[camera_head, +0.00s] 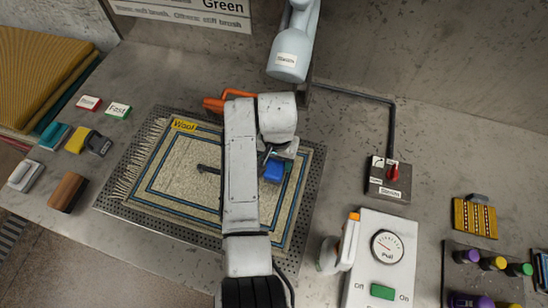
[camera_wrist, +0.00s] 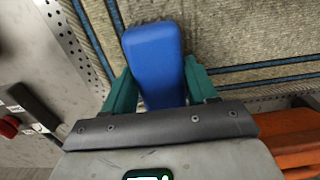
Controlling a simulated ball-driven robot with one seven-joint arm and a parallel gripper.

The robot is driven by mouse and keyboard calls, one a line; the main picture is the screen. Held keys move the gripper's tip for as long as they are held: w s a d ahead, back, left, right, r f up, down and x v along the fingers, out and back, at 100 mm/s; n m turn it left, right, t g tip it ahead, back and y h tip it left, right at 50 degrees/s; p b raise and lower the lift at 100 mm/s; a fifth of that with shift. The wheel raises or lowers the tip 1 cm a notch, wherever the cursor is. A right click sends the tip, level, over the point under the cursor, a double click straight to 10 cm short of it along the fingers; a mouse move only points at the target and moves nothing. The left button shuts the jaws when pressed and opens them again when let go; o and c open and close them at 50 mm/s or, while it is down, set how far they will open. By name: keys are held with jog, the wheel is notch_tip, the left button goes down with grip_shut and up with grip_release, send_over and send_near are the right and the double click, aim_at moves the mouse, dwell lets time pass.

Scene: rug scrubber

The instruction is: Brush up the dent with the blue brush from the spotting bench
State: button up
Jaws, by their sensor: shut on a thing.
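The blue brush (camera_head: 273,172) is between the teal fingers of my gripper (camera_head: 279,163), over the right part of the rug (camera_head: 180,163). In the wrist view the blue brush (camera_wrist: 155,62) stands out past the fingertips of my gripper (camera_wrist: 162,82), which is shut on it. Its bristles are hidden, and I cannot tell whether it touches the rug. The rug is beige with dark blue border lines and a yellow "Wool" tag (camera_head: 184,125). I cannot make out the dent; my arm covers the rug's middle.
A dark object (camera_head: 207,169) on the rug is partly hidden by my arm. An orange object (camera_head: 213,104) lies at the rug's back edge. Several brushes and blocks, including a brown one (camera_head: 68,192), stand left. The steam switch box (camera_head: 388,181) and a dial panel (camera_head: 385,255) are right.

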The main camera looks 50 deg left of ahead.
jog(key=shift+w+d+f, duration=0.15)
jog(key=shift+d, duration=0.2)
jog(key=shift+w+d+f, duration=0.15)
jog(key=shift+d, duration=0.2)
jog(key=shift+w+d, duration=0.4)
jog(key=shift+d, duration=0.4)
jog(key=shift+s+a, duration=0.1)
jog(key=shift+a, duration=0.05)
jog(key=shift+s+a, duration=0.35)
jog(key=shift+a, duration=0.2)
jog(key=shift+s+a, duration=0.3)
jog(key=shift+a, duration=0.25)
jog(key=shift+s+a+r, duration=0.15)
jog(key=shift+s+a, duration=0.1)
jog(key=shift+a, duration=0.2)
jog(key=shift+a, duration=0.1)
jog(key=shift+s+a+r+b, duration=0.15)
jog(key=shift+s+a+b, duration=0.2)
jog(key=shift+a, duration=0.3)
